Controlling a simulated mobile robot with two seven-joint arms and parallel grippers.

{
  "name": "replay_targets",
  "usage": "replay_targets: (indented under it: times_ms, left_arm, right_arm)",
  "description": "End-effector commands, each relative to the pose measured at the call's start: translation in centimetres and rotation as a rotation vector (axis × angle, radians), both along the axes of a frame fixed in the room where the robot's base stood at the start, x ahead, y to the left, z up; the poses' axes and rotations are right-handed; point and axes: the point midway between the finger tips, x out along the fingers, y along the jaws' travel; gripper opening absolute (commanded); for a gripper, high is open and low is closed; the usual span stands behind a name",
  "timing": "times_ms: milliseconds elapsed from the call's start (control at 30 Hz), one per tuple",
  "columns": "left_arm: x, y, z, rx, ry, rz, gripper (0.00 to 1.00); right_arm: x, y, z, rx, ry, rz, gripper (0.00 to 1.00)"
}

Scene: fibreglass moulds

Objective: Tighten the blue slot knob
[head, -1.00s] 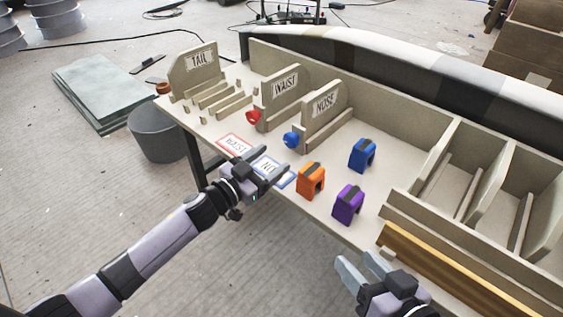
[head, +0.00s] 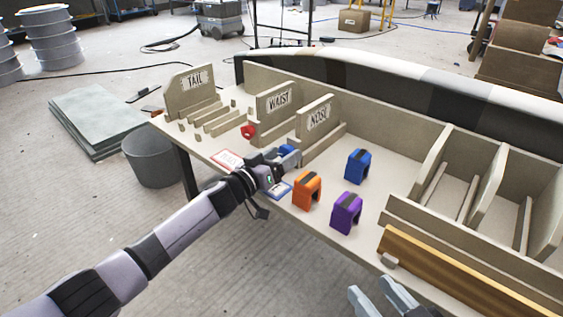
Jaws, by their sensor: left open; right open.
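The blue slot knob (head: 287,149) sits at the front end of the slot marked NOSE (head: 319,117), and is partly hidden by my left gripper. My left gripper (head: 289,157) is open with its fingers at the knob. I cannot tell whether the fingers touch it. My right gripper (head: 372,296) is open and empty at the bottom edge of the head view, in front of the table, with its body cut off by the frame.
A red knob (head: 248,131) is on the WAIST slot (head: 278,101). Orange (head: 307,190), purple (head: 346,213) and blue (head: 358,166) blocks stand right of my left gripper. A red-bordered card (head: 228,160) and a blue-bordered card (head: 279,190) lie along the table's front edge.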

Motion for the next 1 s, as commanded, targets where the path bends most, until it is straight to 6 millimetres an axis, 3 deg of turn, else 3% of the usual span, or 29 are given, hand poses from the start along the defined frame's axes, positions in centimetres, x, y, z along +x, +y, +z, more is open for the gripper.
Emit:
replay_targets:
  times_ms: [333, 500, 1000]
  left_arm:
    - [0.26, -0.18, 0.02, 0.001, 0.001, 0.0, 0.69]
    - [0.25, -0.18, 0.01, 0.001, 0.001, 0.0, 0.14]
    - [0.21, -0.2, 0.05, 0.097, -0.069, 0.0, 0.13]
  right_arm:
    - [-0.08, -0.11, 0.01, -0.008, -0.009, -0.002, 0.51]
    - [-0.08, -0.1, -0.01, -0.008, -0.009, -0.002, 0.51]
    - [-0.16, 0.11, 0.04, 0.006, 0.014, 0.004, 0.51]
